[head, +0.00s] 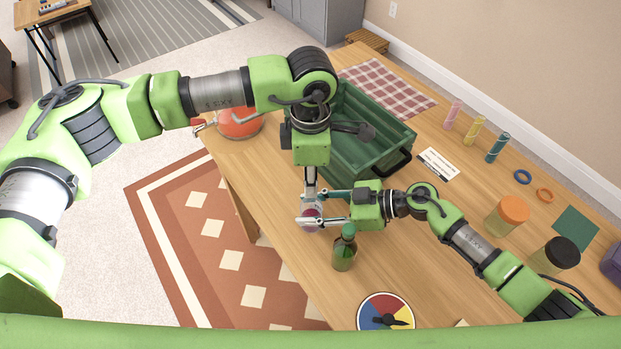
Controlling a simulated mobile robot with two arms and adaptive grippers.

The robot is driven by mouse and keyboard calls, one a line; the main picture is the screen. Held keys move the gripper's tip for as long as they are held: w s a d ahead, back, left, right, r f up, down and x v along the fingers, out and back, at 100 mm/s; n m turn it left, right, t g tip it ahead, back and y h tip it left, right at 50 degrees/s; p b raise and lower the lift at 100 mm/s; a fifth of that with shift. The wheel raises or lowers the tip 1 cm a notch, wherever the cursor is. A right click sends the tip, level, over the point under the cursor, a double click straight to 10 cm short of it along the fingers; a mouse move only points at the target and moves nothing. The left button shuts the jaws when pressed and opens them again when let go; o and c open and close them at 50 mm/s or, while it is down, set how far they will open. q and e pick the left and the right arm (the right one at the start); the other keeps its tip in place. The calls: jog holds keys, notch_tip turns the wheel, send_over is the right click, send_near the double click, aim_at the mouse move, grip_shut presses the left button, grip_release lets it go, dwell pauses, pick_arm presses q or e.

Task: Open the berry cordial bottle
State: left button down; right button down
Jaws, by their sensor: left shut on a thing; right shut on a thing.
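A small pink-purple bottle part (311,213), which I take for the berry cordial bottle, shows between my two grippers over the table's left side. Most of it is hidden. My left gripper (310,203) points down from above and is shut on its top, apparently the cap. My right gripper (314,208) reaches in from the right, its fingers on either side of the bottle, shut on it. I cannot tell whether the cap is loose or whether the bottle touches the table.
A green bottle (344,254) stands close in front of the grippers. A green crate (365,165) is just behind them. A colored dial (385,312) lies near the front. Two jars, orange-lidded (507,215) and black-lidded (556,254), stand at right.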

pick_arm(q)
jog(key=shift+r, duration=0.25)
dwell(0.4)
jog(key=shift+r, duration=0.85)
jog(key=shift+r, duration=2.05)
pick_arm(e)
jog(key=c, duration=1.3)
grip_release()
